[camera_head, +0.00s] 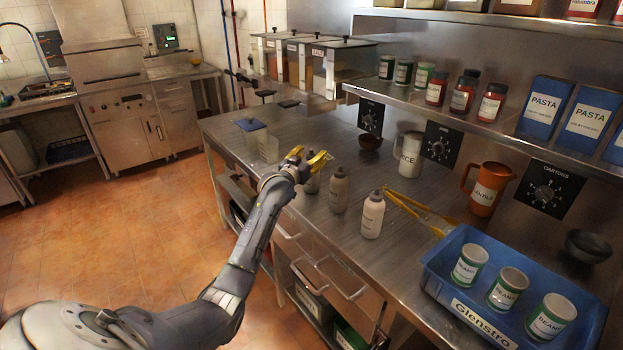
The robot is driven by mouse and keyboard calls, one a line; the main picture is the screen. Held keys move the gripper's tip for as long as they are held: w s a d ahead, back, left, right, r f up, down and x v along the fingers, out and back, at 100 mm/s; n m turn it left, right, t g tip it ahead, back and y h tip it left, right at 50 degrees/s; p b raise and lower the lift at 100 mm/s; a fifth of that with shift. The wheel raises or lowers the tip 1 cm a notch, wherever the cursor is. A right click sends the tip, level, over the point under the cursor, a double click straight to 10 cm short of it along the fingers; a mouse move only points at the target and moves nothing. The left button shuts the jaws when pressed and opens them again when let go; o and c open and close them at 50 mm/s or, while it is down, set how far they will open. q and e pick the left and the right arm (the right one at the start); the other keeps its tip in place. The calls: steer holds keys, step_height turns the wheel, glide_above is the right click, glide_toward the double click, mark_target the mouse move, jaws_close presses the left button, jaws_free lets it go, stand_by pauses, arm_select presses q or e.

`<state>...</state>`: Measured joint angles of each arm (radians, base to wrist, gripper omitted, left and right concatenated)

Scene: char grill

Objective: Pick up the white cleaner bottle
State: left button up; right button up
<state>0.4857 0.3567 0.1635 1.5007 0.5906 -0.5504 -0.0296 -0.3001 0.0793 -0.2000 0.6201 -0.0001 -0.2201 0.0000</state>
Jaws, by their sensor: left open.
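A white bottle (372,216) with a grey cap stands upright on the steel counter. A beige-grey bottle (338,192) stands to its left. A third, darker bottle (312,183) is partly hidden behind my left gripper. My left gripper (308,156), with yellow fingertips, is open over the counter, at this third bottle. I cannot tell whether it touches that bottle. It is to the left of the white bottle and apart from it. Labels on the bottles are too small to read, so I cannot tell which holds cleaner. My right gripper is not in view.
Yellow tongs (420,212) lie right of the white bottle. A blue tray (437,287) with several cans fills the counter's right end. A white jug (409,155) and an orange jug (487,190) stand near the wall. A clear container (264,147) stands left, behind my gripper.

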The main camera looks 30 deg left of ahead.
arm_select(q)
steer(key=shift+w, duration=0.2)
jaws_close()
stand_by(0.4)
